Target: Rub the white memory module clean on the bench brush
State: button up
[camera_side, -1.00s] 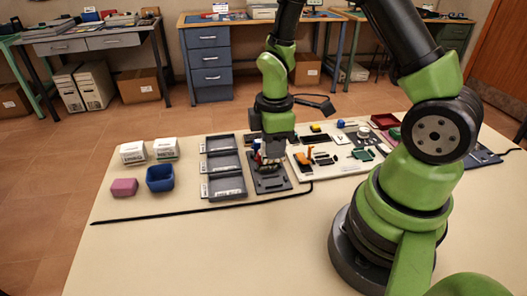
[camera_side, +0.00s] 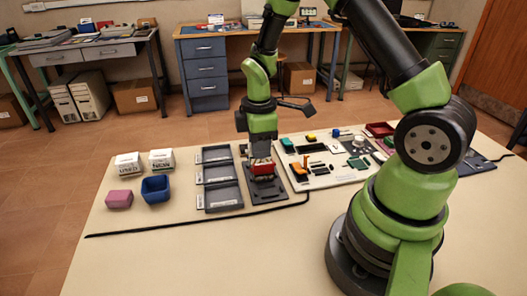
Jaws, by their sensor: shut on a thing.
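My gripper (camera_side: 262,160) points down over the dark plate (camera_side: 277,195) on the bench, right of the grey trays. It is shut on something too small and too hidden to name. A red block (camera_side: 263,169) shows right at the fingertips, low over the plate. I cannot tell whether the block touches the plate or is held. I cannot make out the white memory module for sure, and it may be hidden between the fingers. I cannot tell for sure which thing is the bench brush.
Several grey trays (camera_side: 220,207) stand left of the plate. A blue bin (camera_side: 156,190), a pink block (camera_side: 119,198) and white boxes (camera_side: 161,158) are farther left. A pale board with small parts (camera_side: 340,179) lies to the right. A black cable (camera_side: 180,224) crosses the clear front.

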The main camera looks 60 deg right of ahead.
jog(key=w+d+r, duration=0.1)
jog(key=w+d, duration=0.8)
jog(key=d, duration=0.1)
jog(key=shift+w+a+f, duration=0.1)
jog(key=shift+a+f, duration=0.05)
jog(key=shift+f, duration=1.25)
jog(key=shift+w+a+f, duration=0.1)
jog(key=shift+f, duration=1.25)
jog(key=shift+f, duration=0.4)
jog(key=shift+s, duration=0.1)
jog(key=shift+s+d+f, duration=0.15)
jog(key=shift+s+d, duration=0.55)
jog(key=shift+w+a, duration=0.1)
jog(key=shift+w+a, duration=0.65)
